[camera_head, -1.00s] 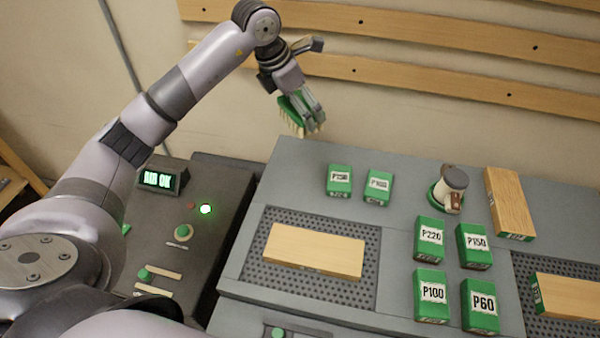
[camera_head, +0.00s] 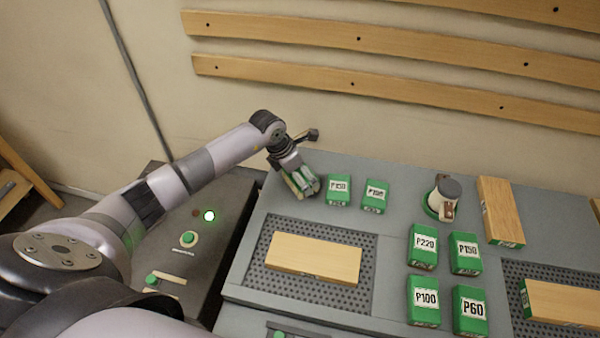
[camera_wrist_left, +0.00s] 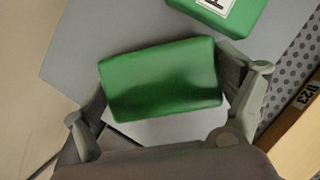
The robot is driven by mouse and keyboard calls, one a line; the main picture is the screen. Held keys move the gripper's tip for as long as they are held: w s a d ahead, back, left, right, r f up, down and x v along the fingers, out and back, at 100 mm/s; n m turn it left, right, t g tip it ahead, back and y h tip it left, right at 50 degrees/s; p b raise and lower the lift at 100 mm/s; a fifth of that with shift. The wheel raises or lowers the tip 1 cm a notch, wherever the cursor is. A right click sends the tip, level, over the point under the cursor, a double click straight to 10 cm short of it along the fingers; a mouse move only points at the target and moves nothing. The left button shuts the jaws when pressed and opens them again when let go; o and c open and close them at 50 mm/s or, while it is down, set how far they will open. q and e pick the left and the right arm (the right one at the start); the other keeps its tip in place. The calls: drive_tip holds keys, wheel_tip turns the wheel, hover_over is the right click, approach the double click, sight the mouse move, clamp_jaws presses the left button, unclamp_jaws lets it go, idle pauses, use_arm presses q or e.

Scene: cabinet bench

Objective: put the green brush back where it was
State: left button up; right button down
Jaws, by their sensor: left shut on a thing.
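The green brush (camera_wrist_left: 162,78) is between the fingers of my left gripper (camera_wrist_left: 168,110) in the left wrist view, its plain green back toward the camera. In the head view my left gripper (camera_head: 302,184) is shut on the brush (camera_head: 303,183), low at the back left corner of the grey bench top (camera_head: 390,245). The brush is just left of a green labelled block (camera_head: 339,190). I cannot tell whether its bristles touch the bench. My right gripper is not in view.
A second labelled block (camera_head: 375,196) stands right of the first. A wooden board (camera_head: 315,258) lies on a perforated panel in front. Several grit-marked green blocks (camera_head: 423,245), a round green-based tool (camera_head: 443,198) and an upright-grained board (camera_head: 500,210) are farther right. A dark control box (camera_head: 170,240) stands left.

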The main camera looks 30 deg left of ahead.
use_arm(q)
drive_tip(key=shift+f, duration=0.5)
drive_tip(key=shift+f, duration=0.1)
drive_tip(key=o, duration=0.7)
drive_tip(key=shift+o, duration=0.2)
